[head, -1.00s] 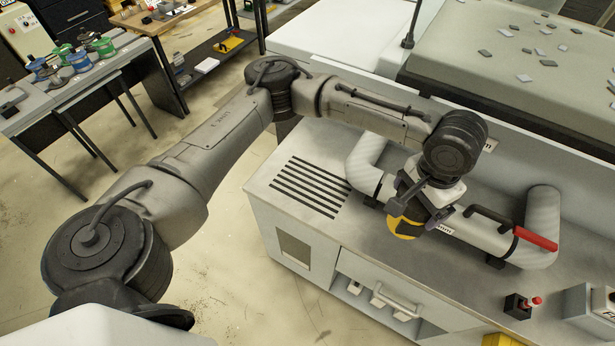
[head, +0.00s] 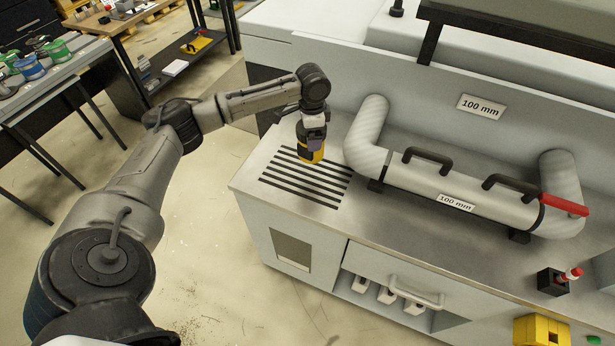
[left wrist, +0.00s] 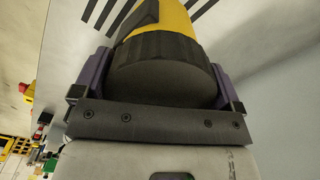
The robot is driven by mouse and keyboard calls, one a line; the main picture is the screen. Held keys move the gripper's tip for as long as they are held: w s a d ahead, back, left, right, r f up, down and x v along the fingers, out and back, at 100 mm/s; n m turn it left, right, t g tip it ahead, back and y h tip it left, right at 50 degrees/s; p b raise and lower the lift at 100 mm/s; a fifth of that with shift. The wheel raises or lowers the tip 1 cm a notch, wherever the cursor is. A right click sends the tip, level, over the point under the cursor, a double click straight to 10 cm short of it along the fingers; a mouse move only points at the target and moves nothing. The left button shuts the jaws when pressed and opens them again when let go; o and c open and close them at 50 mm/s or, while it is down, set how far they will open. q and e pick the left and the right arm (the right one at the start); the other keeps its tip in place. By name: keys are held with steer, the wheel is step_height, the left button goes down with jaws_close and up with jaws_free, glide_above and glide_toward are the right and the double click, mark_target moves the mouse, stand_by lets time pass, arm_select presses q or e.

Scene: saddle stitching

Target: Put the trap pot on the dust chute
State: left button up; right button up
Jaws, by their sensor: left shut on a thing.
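My left gripper (head: 313,132) is shut on a yellow-and-black cylinder (head: 311,155), apparently the trap pot. It hangs at the edge of the slotted grille in the worktop; I cannot tell whether it touches. In the left wrist view, the cylinder's round dark end (left wrist: 160,75) sits between the purple finger pads, its yellow body (left wrist: 165,15) pointing away. A pale duct (head: 465,190) labelled 100 mm, with two black handles and a red lever, lies right of the gripper. It may be the dust chute, but I cannot tell for sure. My right gripper is not in view.
The slotted grille (head: 305,180) is at the worktop's left end. A black block with a red-topped part (head: 556,280) and a yellow block (head: 541,330) are at the right front. The worktop in front of the duct is clear.

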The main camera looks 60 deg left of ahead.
arm_select(q)
steer(key=m, duration=0.2)
steer(key=a+m, duration=0.1)
steer(key=m, duration=0.1)
steer(key=a+m, duration=0.1)
steer(key=m, duration=0.1)
steer(key=shift+w+a+r, duration=0.15)
steer(key=shift+a+r, duration=0.1)
steer(key=shift+a+f+m+b, duration=0.2)
steer(key=shift+a+f+m, duration=0.2)
steer(key=shift+f+m, duration=0.95)
steer(key=shift+a+f+m+b, duration=0.15)
steer(key=shift+a+f+m, duration=0.4)
steer(key=shift+f, duration=1.35)
steer(key=shift+a+f+m+b, duration=0.2)
steer(key=shift+f+m, duration=1)
steer(key=shift+f, duration=0.4)
steer(key=o, duration=0.6)
steer(key=shift+f, duration=0.15)
steer(key=shift+o, duration=0.9)
step_height(320, 180, up, 12)
steer(key=p, duration=0.1)
steer(key=shift+d, duration=0.1)
